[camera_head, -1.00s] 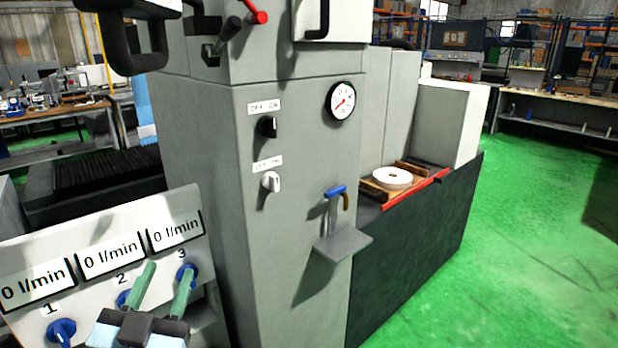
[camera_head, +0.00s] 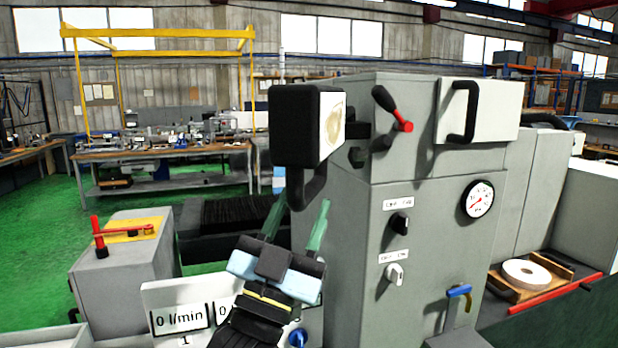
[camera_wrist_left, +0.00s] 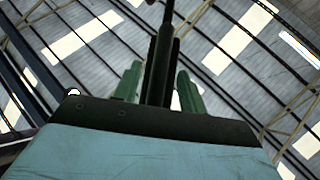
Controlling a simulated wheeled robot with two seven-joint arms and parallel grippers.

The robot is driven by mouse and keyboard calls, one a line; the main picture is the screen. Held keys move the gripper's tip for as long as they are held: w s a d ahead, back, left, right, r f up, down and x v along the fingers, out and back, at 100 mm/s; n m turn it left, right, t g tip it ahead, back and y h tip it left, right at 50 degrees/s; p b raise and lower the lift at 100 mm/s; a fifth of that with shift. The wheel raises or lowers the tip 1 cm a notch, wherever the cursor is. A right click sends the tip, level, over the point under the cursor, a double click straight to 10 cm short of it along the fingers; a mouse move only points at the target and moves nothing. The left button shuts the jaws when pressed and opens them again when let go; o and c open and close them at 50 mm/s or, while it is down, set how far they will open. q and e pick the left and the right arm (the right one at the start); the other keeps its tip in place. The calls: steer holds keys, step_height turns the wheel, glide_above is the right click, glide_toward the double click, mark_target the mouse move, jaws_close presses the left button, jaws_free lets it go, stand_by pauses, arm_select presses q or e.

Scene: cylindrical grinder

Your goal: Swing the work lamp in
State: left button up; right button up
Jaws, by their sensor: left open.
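The work lamp (camera_head: 308,125) has a black box-like head with a pale face, beside the upper left of the grey machine cabinet in the head view. A curved black handle (camera_head: 308,187) hangs under the head. My left gripper (camera_head: 297,218) is open just below the lamp, with its two green fingers pointing up on either side of the handle's lower end. I cannot tell if they touch it. In the left wrist view, a dark upright bar (camera_wrist_left: 160,65) stands between the green fingers, probably the handle. My right gripper is not in view.
A grey box with red lever (camera_head: 125,260) stands left.

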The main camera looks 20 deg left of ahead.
mark_target(309, 193)
arm_select(q)
steer(key=shift+p+x, duration=0.4)
steer(key=shift+x, duration=1.25)
jaws_close()
